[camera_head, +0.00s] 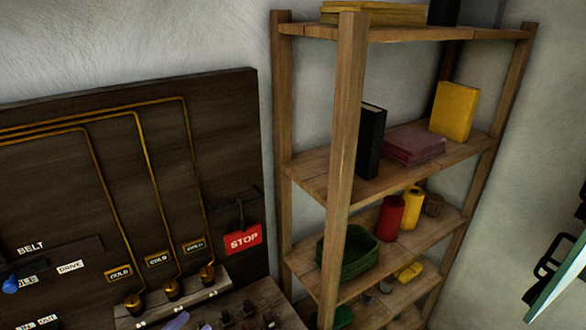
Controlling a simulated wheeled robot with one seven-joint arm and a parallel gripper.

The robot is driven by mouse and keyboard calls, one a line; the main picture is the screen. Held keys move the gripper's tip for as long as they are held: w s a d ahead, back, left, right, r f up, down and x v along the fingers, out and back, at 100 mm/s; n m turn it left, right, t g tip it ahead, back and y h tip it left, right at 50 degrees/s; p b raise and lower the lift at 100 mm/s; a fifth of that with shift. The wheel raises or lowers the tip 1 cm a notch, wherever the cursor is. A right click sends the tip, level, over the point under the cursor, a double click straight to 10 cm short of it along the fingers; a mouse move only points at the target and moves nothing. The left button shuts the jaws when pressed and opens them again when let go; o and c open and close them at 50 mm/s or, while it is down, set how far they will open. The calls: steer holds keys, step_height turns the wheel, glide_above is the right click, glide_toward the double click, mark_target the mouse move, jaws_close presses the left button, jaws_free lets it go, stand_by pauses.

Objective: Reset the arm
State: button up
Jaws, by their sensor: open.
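My arm and gripper do not show in the head view. A dark wooden panel (60,180) with brass pipes stands against the wall on the left. A red STOP tag (243,239) hangs at its right side. Below the panel is a small ledge (185,298) with several brass fittings, under labels that read COLD where legible.
A wooden shelf rack (345,150) stands right of the panel. It holds a black book (370,140), a yellow book (453,112), a green basket (350,250), a red spool (391,216) and a yellow spool (413,206). A pale, teal-edged panel (565,265) with dark shapes cuts the right edge.

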steer(key=w+d+f+m+g+h, duration=0.1)
steer(key=w+d+m+g, duration=0.2)
steer(key=d, duration=0.3)
steer(key=w+d+f+m+g+h, duration=0.1)
steer(key=w+d+f+m+g, duration=0.15)
steer(key=d+g, duration=0.2)
steer(key=s+d+m+g+y, duration=0.1)
steer(key=d+m+g+y, duration=0.4)
steer(key=d+m, duration=1.9)
steer(key=m+y, duration=0.1)
steer(key=y, duration=0.4)
steer(key=shift+s+f, duration=0.15)
steer(key=shift+f, duration=0.15)
